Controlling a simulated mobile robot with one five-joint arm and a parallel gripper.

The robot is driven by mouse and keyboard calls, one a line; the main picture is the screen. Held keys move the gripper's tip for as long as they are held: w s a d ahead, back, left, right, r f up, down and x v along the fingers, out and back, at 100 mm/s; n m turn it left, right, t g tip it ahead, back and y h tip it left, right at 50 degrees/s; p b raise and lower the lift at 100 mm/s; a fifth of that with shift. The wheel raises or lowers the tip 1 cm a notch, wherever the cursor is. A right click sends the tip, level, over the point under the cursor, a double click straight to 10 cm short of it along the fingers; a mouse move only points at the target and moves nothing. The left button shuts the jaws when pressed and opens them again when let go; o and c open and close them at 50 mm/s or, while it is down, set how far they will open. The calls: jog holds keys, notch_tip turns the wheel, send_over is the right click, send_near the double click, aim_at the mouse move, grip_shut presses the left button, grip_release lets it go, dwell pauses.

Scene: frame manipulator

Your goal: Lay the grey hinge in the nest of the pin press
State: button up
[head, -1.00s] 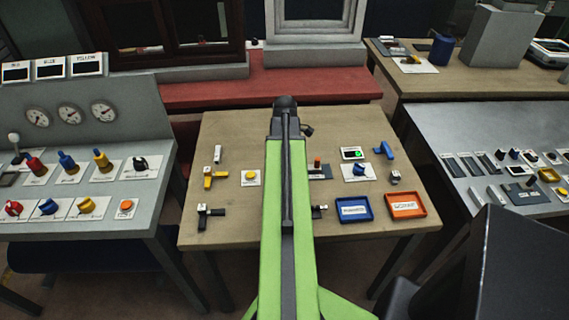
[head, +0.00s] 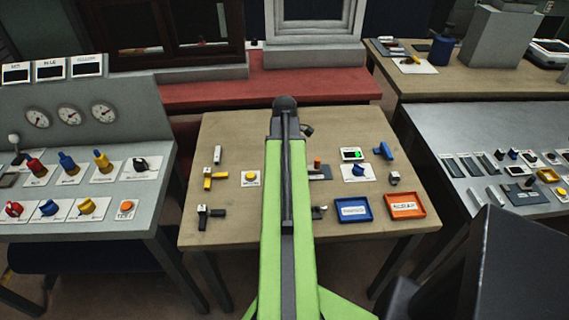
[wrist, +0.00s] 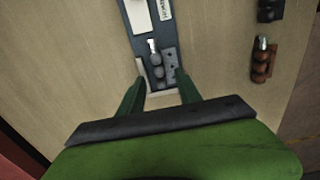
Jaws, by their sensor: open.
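In the wrist view my gripper (wrist: 160,76) is open, its two dark green fingers apart at the near end of a dark plate (wrist: 136,35). On that plate, just beyond and between the fingertips, lies a grey piece with dark holes (wrist: 171,64), which looks like the grey hinge. Grey rounded parts and a small silver rod (wrist: 152,45) sit beside it. I cannot tell whether it lies in a nest or touches a finger.
A blue tray (head: 353,219) and an orange tray (head: 423,212) stand at the table's front right. A yellow part (head: 210,178), a blue part (head: 384,150) and a small grey block (head: 395,178) lie on the table. Side consoles stand left and right.

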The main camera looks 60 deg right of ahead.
notch_tip(320, 180, up, 17)
jog(key=p, duration=1.6)
jog(key=shift+f, duration=0.15)
